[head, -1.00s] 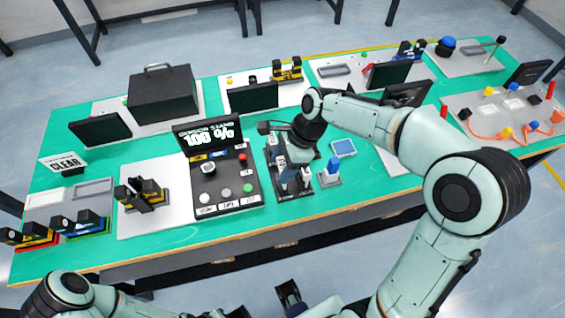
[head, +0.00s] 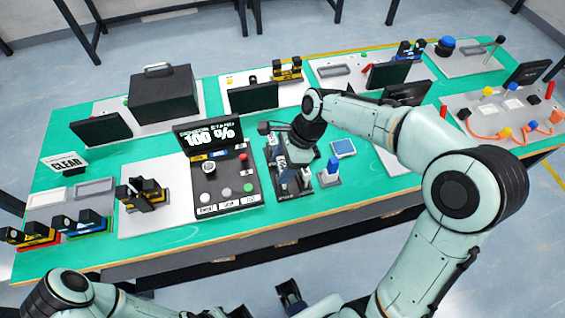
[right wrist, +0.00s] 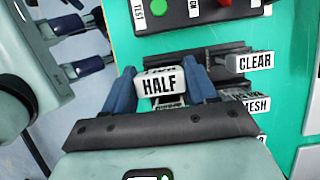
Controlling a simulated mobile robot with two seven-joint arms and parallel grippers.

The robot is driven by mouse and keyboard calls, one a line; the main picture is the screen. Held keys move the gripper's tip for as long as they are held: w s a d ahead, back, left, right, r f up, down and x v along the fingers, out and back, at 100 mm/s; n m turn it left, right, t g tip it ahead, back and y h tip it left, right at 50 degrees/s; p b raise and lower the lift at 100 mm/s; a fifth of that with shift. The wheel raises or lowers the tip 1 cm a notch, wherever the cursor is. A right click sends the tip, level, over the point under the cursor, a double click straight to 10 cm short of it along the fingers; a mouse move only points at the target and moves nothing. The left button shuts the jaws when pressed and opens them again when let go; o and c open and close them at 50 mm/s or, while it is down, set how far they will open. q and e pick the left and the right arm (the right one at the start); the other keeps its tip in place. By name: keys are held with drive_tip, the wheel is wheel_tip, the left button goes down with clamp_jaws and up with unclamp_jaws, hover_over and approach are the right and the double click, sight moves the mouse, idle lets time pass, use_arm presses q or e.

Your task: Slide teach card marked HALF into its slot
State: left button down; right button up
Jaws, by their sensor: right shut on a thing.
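The white teach card marked HALF (right wrist: 159,84) is between the blue fingers of my right gripper in the right wrist view. My right gripper (head: 288,178) is shut on it, over the dark card rack (head: 303,190) in the head view. Cards marked CLEAR (right wrist: 255,62) and MESH (right wrist: 257,104) sit in the rack beside it. The lower edge of the HALF card and any slot under it are hidden. My left gripper (right wrist: 73,50) shows at the left of the right wrist view, its fingers apart and empty, off the table edge.
The sensor stand (head: 245,200), with a 100 % display and several buttons, is just left of the rack. A CLEAR sign (head: 66,162) is at the far left.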

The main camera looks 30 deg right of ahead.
drive_tip(key=shift+f, duration=0.25)
idle(0.4)
drive_tip(key=shift+f+b, duration=0.9)
drive_tip(key=shift+f, duration=0.85)
drive_tip(key=o, duration=1.2)
drive_tip(key=p+v, duration=0.2)
drive_tip(key=v, duration=1.1)
drive_tip(key=shift+d+r, duration=0.15)
